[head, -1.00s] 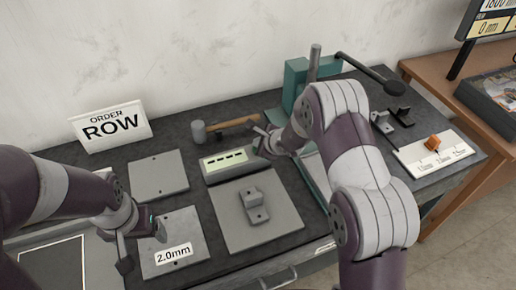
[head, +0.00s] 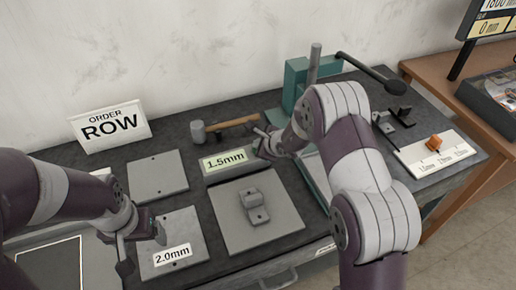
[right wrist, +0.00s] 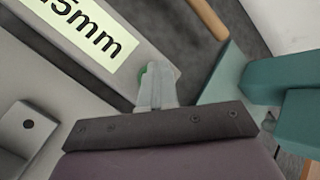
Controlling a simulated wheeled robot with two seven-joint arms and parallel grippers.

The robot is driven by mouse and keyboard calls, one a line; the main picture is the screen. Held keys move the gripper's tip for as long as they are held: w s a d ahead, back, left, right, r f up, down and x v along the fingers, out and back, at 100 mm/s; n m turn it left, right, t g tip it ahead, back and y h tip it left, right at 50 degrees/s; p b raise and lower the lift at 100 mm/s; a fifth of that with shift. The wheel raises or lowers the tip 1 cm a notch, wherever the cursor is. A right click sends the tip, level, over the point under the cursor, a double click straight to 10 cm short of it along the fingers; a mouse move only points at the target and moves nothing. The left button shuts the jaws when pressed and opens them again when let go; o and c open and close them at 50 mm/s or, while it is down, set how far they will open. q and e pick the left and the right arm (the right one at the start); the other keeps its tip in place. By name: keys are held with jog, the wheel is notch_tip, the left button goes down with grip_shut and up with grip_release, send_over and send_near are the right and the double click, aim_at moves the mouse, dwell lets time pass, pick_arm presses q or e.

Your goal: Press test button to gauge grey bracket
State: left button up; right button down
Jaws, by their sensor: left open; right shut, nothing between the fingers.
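The grey bracket (head: 254,204) sits on a flat grey gauge plate (head: 285,222) in the middle of the bench. Behind it, the gauge's display (head: 225,160) reads 1.5mm. My right gripper (head: 264,146) is shut and empty at the right end of the display housing. In the right wrist view its fingertips (right wrist: 153,85) are over a green button (right wrist: 147,72), mostly hidden beneath them; I cannot tell if they touch. The bracket's edge also shows in the right wrist view (right wrist: 22,128). My left gripper (head: 150,230) is open above the 2.0mm plate.
A plate labelled 2.0mm (head: 185,222) and a blank plate (head: 158,178) lie left of the gauge. A hammer (head: 225,126) lies behind the display. A teal press (head: 296,82) stands at the back right. A white tray with an orange piece (head: 434,141) is farther right.

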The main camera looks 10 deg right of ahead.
jog(key=shift+r+p, duration=0.35)
jog(key=shift+r, duration=0.5)
jog(key=shift+r+p, duration=1.4)
jog(key=shift+r, duration=1.1)
